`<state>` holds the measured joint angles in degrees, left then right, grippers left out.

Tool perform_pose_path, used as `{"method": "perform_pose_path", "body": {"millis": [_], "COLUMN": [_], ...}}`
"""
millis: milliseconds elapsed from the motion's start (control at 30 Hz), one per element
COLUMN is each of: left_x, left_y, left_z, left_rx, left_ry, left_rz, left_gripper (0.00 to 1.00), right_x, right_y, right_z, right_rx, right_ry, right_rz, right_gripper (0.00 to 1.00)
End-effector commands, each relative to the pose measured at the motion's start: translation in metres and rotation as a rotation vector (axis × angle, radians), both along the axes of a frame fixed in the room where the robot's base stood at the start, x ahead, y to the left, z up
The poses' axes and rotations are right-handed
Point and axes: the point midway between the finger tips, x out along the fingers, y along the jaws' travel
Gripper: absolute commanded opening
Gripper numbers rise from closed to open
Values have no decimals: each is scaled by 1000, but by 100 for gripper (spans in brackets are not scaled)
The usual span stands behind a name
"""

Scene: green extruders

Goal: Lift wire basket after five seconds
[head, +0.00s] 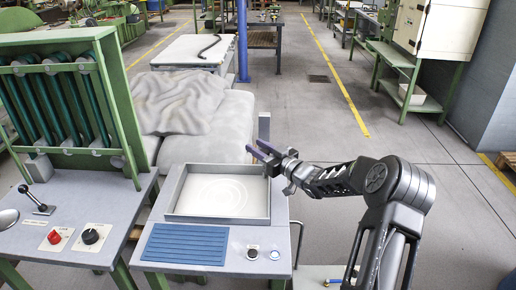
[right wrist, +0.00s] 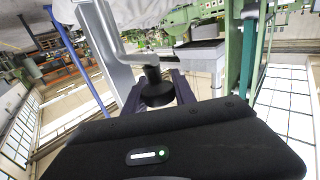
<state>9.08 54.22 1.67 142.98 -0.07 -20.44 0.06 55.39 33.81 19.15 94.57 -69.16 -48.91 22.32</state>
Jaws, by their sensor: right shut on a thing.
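A shallow square grey basin (head: 171,197) sits on the blue-grey bench. Its inside is pale with faint concentric rings; I cannot make out a wire basket in it. A grey upright bar (head: 264,128) stands at the basin's back right corner. My right gripper (head: 263,150) is beside this bar. In the right wrist view, its purple fingers (right wrist: 157,92) are shut on a black knob (right wrist: 152,74) joined to a bent grey bar (right wrist: 105,35). The fingers hide part of the knob. My left gripper is not in view.
A blue slatted mat (head: 185,244) and two round buttons (head: 263,254) are in front of the basin. A green-framed machine (head: 65,100) with a lever and knobs stands at left. Covered grey bulk (head: 195,110) is behind the basin.

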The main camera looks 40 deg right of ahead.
Motion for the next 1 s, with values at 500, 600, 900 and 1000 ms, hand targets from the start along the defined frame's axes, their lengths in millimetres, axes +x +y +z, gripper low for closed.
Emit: {"method": "perform_pose_path", "body": {"millis": [500,600,900,1000], "left_x": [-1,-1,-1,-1], "left_y": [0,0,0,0], "left_z": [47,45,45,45], "left_rx": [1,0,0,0], "left_ry": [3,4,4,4], "left_rz": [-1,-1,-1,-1], "left_gripper": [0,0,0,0], "right_x": [1,1,1,1], "right_y": [-1,-1,-1,-1], "right_z": [107,108,109,107], "right_rx": [-3,-3,-3,-2], "right_ry": [-6,-7,-10,-7], "right_rz": [-1,-1,-1,-1], "right_gripper": [0,0,41,49]}}
